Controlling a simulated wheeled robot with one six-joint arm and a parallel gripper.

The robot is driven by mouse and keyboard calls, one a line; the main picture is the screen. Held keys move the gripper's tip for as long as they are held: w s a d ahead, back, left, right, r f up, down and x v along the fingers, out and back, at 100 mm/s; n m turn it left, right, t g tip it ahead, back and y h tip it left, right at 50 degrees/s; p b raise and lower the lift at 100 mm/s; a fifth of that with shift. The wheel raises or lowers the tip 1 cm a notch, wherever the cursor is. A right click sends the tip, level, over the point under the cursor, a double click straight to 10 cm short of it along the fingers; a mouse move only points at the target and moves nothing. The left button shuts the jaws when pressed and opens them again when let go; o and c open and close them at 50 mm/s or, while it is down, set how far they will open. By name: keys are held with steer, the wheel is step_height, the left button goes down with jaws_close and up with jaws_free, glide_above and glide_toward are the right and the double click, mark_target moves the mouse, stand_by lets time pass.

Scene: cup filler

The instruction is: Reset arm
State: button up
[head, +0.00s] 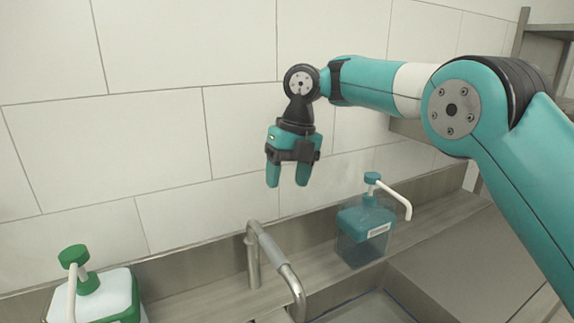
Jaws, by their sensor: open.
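My gripper (288,180) hangs at the end of my teal arm, pointing down, above the sink ledge. Its two fingers are apart with nothing between them. It is up and to the left of a teal pump dispenser and above the metal faucet, touching neither. My arm reaches in from the right side of the head view.
The teal pump dispenser (364,228) has a white spout. The metal faucet (272,250) rises beside the sink (362,308). A green-topped white dispenser (116,296) stands at lower left. The tiled wall (160,130) is behind; metal shelving (545,30) is at upper right.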

stand_by(0.3)
steer(key=s+d+m+y+b, duration=0.1)
steer(key=s+d+m+b, duration=0.25)
steer(key=s+m, duration=0.45)
steer(key=s+d+m+y+b, duration=0.15)
steer(key=s+d+m, duration=0.25)
steer(key=s+m, duration=0.45)
steer(key=s+d+f+m+b, duration=0.1)
steer(key=s+d+f+m, duration=0.1)
steer(key=s+m, duration=0.3)
steer(key=s+d+f+m+b, duration=0.2)
steer(key=s+d+f+m, duration=0.1)
steer(key=m, duration=0.4)
steer(key=s+d+f+m+t+b, duration=0.1)
steer(key=s+d+f+m, duration=0.1)
steer(key=s+f+m, duration=0.3)
steer(key=shift+s+d+f+m, duration=0.3)
steer(key=shift+s+m, duration=0.15)
steer(key=shift+s, duration=0.4)
